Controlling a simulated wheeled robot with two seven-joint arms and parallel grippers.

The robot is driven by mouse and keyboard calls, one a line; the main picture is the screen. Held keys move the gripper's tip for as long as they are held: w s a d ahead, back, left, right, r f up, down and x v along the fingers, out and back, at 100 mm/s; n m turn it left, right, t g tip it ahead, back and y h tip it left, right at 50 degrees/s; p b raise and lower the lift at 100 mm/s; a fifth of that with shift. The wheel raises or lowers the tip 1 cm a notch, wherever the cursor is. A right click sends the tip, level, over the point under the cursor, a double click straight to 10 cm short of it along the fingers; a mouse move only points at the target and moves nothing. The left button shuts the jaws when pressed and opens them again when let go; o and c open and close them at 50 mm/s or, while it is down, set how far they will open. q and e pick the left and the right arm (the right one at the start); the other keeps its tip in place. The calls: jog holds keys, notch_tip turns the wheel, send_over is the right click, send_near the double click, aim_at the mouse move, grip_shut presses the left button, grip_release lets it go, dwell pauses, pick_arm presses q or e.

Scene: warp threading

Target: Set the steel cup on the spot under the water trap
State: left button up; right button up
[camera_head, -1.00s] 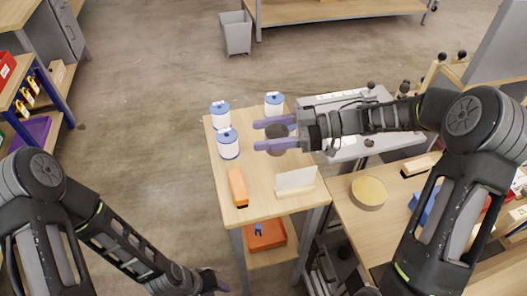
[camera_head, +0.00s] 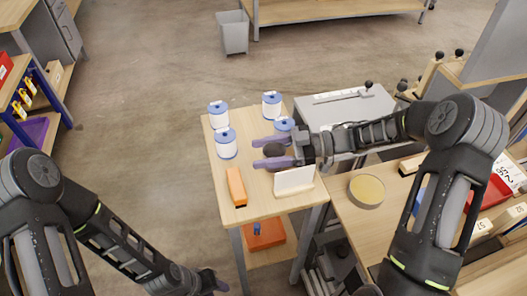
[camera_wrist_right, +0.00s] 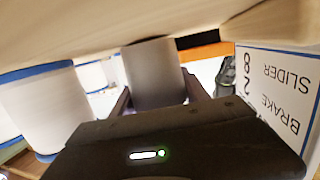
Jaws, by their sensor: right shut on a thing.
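The steel cup (camera_wrist_right: 153,72) is a plain grey cylinder between the fingers in the right wrist view. In the head view it shows as a dark round shape (camera_head: 273,151) between the purple fingers. My right gripper (camera_head: 268,152) is shut on it, over the right half of the small wooden table (camera_head: 218,178). I cannot tell whether the cup touches the tabletop. I cannot make out a water trap or the spot under it. My left gripper (camera_head: 214,282) is low at the bottom edge, away from the table, and its jaw opening is unclear.
Several white-and-blue spools (camera_head: 226,143) stand behind and left of the cup. An orange block (camera_head: 236,187) and a white sign card (camera_head: 294,181) stand at the table's front. A round tan-topped tin (camera_head: 367,190) is on the right bench.

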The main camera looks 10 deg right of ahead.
jog(key=shift+f, duration=0.1)
jog(key=shift+f, duration=0.15)
jog(key=o, duration=1.4)
jog(key=shift+r, duration=0.2)
jog(key=shift+r, duration=0.1)
jog(key=v, duration=1.2)
jog(key=shift+s+p, duration=0.1)
jog(key=shift+p, duration=0.3)
